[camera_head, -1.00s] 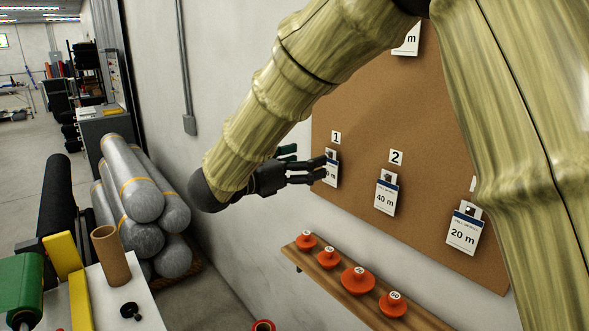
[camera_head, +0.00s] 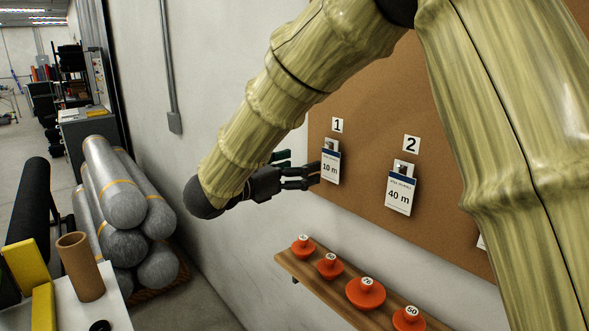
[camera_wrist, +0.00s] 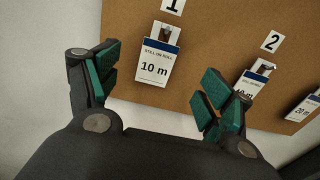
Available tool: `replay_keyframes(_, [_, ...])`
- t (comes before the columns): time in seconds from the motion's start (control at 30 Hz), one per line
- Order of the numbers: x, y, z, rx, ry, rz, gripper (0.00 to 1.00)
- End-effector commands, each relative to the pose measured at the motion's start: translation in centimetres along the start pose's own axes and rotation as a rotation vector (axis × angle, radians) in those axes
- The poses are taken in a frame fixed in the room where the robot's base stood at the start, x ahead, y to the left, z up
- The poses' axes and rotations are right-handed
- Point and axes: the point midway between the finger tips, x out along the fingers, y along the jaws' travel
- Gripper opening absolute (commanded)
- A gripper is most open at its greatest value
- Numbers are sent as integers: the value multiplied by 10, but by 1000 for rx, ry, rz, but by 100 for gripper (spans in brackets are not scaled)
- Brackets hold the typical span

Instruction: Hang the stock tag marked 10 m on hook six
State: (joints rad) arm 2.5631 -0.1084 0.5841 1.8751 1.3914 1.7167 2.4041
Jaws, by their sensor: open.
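The stock tag marked 10 m (camera_head: 331,168) hangs on the hook under label 1 on the cork board (camera_head: 365,135). My gripper (camera_head: 300,177) is at the board's left edge, close to this tag, with its fingers pointing toward it. In the wrist view my gripper (camera_wrist: 160,88) is open, with green pads apart. The 10 m tag (camera_wrist: 157,65) shows between and beyond the fingertips, and nothing is held. Hook six does not show; my arm covers much of the board.
A 40 m tag (camera_head: 399,195) hangs under label 2 (camera_head: 411,145). A wooden shelf (camera_head: 330,295) with several orange knobbed pieces is fixed below the board. Grey rolls (camera_head: 120,200) are stacked at left, beside a table with a cardboard tube (camera_head: 80,266).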

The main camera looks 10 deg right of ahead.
Motion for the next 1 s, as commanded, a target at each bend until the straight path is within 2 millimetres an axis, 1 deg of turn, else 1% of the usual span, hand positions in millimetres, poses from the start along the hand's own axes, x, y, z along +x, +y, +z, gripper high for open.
replay_keyframes(0.03, [7,-1,4,-1,0,-2,80])
replay_keyframes(0.4, [63,-2,4,-1,0,-4,80])
replay_keyframes(0.6, [86,-2,3,0,1,-5,80])
replay_keyframes(0.8, [97,-2,1,1,0,-4,80])
replay_keyframes(1.0, [98,-2,0,0,0,-4,80])
